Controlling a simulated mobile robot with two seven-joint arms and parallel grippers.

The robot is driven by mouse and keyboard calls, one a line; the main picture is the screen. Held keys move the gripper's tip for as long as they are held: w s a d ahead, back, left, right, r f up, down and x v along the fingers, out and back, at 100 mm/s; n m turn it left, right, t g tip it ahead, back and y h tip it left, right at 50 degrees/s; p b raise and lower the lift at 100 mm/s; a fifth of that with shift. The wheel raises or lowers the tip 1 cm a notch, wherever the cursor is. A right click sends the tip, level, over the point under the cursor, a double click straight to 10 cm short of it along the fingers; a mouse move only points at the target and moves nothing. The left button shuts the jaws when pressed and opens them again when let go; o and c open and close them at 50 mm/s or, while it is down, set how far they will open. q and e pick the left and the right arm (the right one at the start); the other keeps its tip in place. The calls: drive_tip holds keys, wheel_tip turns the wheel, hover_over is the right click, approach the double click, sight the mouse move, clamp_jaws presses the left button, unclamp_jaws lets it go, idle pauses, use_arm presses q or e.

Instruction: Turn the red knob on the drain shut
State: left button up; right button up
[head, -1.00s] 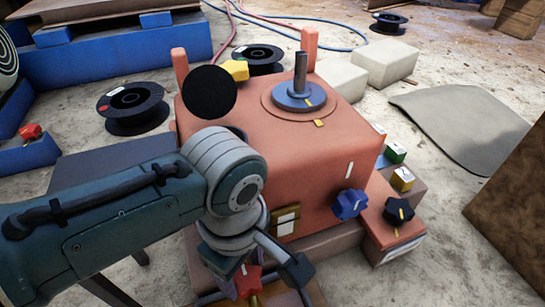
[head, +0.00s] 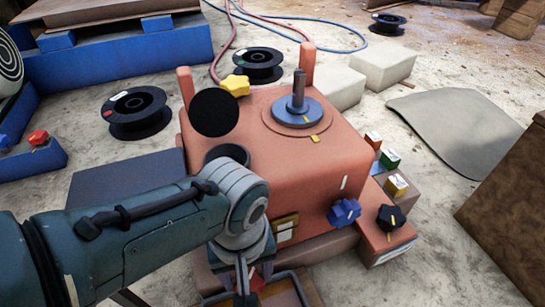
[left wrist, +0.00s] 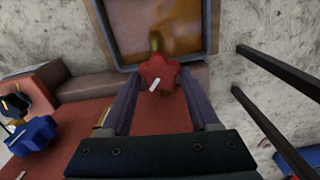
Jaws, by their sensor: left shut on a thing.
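The red star-shaped knob (left wrist: 160,71) has a white mark, which slants toward the lower left in the left wrist view. In the head view the knob (head: 257,282) is mostly hidden behind my left gripper (head: 250,285), low on the front of the orange crusher (head: 290,150). In the left wrist view my left gripper (left wrist: 160,90) has one finger on each side of the knob and is shut on it. The drain behind the knob is mostly hidden; a brassy bit shows beyond it. My right gripper is not in view.
A shallow framed tray (head: 285,293) lies below the knob. A blue knob (head: 344,212) and a black knob (head: 391,217) sit to the right on the crusher. A brown block (head: 505,210) stands at the right.

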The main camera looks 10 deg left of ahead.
sight(249, 279)
use_arm(q)
drive_tip(key=m, duration=0.4)
drive_tip(key=shift+m, duration=0.3)
drive_tip(key=shift+m+p, duration=0.3)
drive_tip(key=shift+m, duration=2.3)
drive_tip(key=shift+d, duration=0.1)
drive_tip(key=o, duration=1.4)
drive_tip(key=shift+r, duration=0.1)
wheel_tip(249, 279, up, 10)
drive_tip(key=p, duration=0.9)
drive_tip(key=shift+p, duration=0.3)
